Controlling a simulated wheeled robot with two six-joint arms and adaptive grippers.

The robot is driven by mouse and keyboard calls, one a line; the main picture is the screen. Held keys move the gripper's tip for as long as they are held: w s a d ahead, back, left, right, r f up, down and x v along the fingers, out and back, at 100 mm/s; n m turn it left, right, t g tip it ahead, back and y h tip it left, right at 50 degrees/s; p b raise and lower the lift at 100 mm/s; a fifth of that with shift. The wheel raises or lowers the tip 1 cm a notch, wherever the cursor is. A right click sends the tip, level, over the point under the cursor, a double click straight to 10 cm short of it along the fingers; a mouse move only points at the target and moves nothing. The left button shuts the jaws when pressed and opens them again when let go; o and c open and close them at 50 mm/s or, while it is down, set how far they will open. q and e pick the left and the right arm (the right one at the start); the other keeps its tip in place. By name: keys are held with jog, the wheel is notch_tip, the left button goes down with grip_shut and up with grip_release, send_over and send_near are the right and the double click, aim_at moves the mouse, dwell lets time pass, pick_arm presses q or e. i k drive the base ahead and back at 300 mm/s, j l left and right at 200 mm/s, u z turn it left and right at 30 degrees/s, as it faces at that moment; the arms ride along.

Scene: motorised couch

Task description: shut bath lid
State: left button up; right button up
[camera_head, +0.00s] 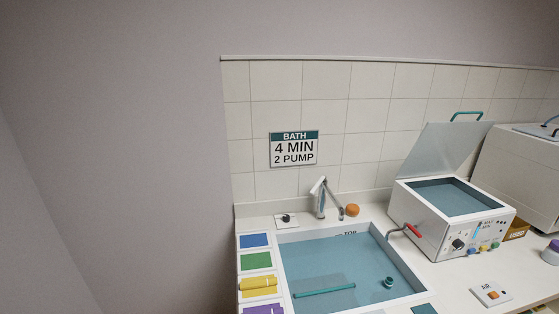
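The bath (432,226) is a white box at the right on the counter, with a dark blue-grey basin inside. Its lid (440,152) is a grey panel standing raised and tilted at the back of the bath, so the top is open. A teal handle (467,114) sits at the lid's upper edge. The bath's front has a black knob, small lights and several coloured buttons. A pipe with a red handle (412,230) sticks out at its left side. Neither of my grippers is in view.
A sink (330,266) with a teal rod and small teal cup lies left of the bath. A tap (320,197) and an orange ball (352,210) stand behind it. Coloured pads line its left. A white machine (525,165) stands right of the bath; counter in front is mostly clear.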

aim_at(481, 113)
jog(key=z, duration=1.35)
jog(key=i+l, duration=0.2)
jog(key=l, duration=0.15)
jog(key=i+l, duration=0.2)
jog(key=l, duration=0.15)
jog(key=i+l, duration=0.2)
jog(key=l, duration=0.2)
jog(key=i+l, duration=0.2)
jog(key=l, duration=0.15)
jog(key=u, duration=1.8)
